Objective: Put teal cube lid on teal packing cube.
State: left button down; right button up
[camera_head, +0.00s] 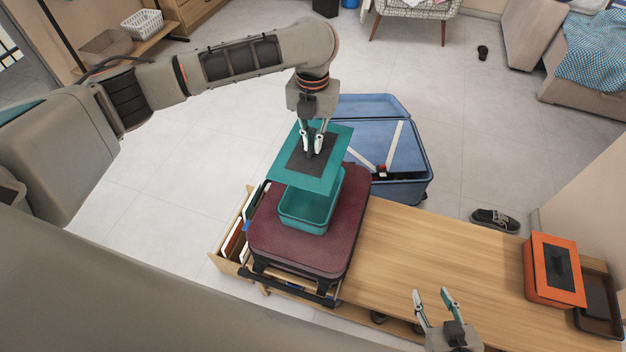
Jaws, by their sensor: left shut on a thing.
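The teal cube lid (325,182) is a flat teal panel with a dark centre patch. My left gripper (313,153) is shut on it and holds it above the teal packing cube, shifted toward the far side. The teal packing cube (305,217) is an open-topped box standing on a maroon suitcase (265,230). The lid hides part of the cube's far side; a gap seems to show between them. My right gripper (434,296) is open and empty over the near edge of the wooden table.
The wooden table (420,246) has clear room in its middle. An orange packing cube (539,284) and a dark tray (601,312) are at its right end. A blue open suitcase (410,193) stands on the floor behind. A shoe (495,220) lies beyond the table.

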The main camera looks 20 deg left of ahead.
pick_arm(q)
notch_tip(320, 180, down, 14)
jog(key=b, duration=0.3)
jog(key=shift+f, duration=0.25)
jog(key=shift+f, duration=0.6)
jog(key=c, duration=2.3)
grip_release()
jog(key=shift+o, duration=0.7)
